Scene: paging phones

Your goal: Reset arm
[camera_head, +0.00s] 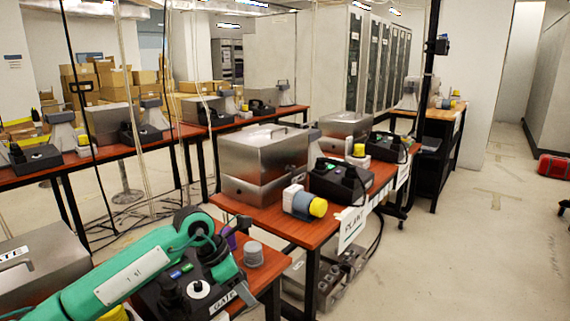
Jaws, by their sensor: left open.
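My left arm is green and reaches in from the lower left, bending down at a dark joint. Its left gripper (243,291) is at the bend's lower end, small and partly hidden, open, close to the right side of a black paging phone (178,299) on the nearest table. I cannot tell whether it touches the phone. The phone has a round white-and-black knob and a white label at its front edge. No object shows between the fingers. My right gripper is not in view.
A grey cylinder (253,254) stands beside my left gripper. A metal case (45,262) is at left. The middle table (274,219) holds metal boxes, a black phone (341,181) and a yellow-capped blue device (304,203). Open floor (470,260) lies at right.

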